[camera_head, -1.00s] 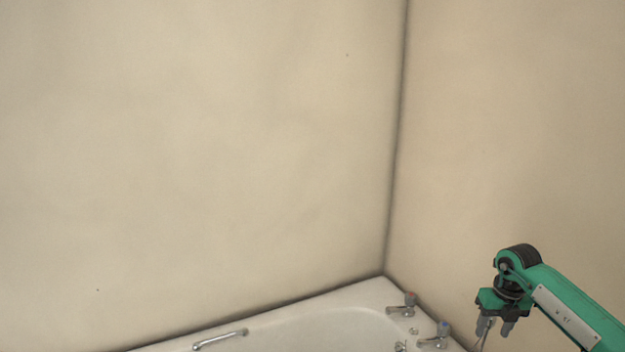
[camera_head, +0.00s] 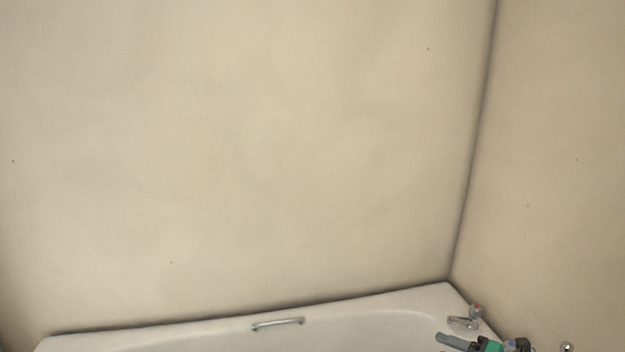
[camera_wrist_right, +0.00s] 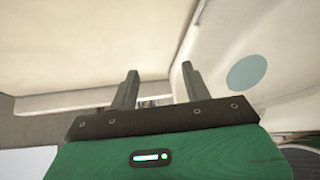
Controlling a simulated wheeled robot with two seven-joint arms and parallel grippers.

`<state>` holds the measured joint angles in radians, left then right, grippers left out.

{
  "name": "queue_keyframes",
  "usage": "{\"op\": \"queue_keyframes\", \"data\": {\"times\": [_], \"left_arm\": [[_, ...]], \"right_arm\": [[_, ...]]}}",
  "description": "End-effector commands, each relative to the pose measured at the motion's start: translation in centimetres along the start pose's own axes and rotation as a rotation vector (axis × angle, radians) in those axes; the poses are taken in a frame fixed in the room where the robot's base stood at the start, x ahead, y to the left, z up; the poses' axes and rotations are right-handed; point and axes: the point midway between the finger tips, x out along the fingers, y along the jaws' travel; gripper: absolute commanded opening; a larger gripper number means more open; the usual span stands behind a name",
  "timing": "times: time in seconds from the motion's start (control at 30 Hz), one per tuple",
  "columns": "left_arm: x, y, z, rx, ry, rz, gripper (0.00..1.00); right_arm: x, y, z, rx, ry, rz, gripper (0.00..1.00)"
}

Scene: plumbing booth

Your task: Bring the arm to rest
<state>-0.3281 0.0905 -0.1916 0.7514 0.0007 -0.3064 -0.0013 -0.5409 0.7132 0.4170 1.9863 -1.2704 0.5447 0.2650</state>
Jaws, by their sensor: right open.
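My right gripper (camera_head: 446,341) shows at the bottom right of the head view, low over the tap end of the white bath, with its fingers pointing left. Most of my right arm is below the picture's edge. In the right wrist view the two dark fingers of this gripper (camera_wrist_right: 159,72) stand apart with nothing held between them. Small blurred details show behind the gap, too small to tell. My left gripper is in neither view.
The white bath (camera_head: 385,307) runs along the wall, with a chrome grab handle (camera_head: 278,323) and a tap (camera_head: 465,321) at its right end. In the wrist view a pale teal disc (camera_wrist_right: 246,72) lies on a white surface. Bare beige walls (camera_head: 240,150) meet at a corner.

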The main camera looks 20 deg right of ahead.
Motion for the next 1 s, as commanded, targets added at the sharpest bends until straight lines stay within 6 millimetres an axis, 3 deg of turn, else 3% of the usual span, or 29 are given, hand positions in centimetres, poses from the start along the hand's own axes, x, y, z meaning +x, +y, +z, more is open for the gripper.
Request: {"op": "queue_keyframes", "data": {"times": [0.1, 0.27, 0.43, 0.57, 0.77, 1.0], "left_arm": [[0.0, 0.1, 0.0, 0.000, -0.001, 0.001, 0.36], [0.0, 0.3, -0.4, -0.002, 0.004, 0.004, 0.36], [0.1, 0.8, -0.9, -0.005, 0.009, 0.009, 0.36], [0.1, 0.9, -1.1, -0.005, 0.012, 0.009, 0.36], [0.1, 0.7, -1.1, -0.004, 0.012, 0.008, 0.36], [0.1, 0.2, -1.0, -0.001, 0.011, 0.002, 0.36]], "right_arm": [[0.7, 1.8, -0.8, 0.155, -0.147, 0.141, 0.49], [0.6, 2.5, -1.3, 0.395, -0.360, 0.260, 0.49], [-0.1, 0.9, -2.2, 0.680, -0.587, 0.292, 0.49], [-0.7, -1.4, -4.2, 0.910, -0.745, 0.246, 0.49], [-1.4, -5.7, -10.3, 1.260, -0.938, 0.047, 0.49], [-2.2, -8.3, -20.1, 1.569, -1.033, -0.309, 0.49]]}}
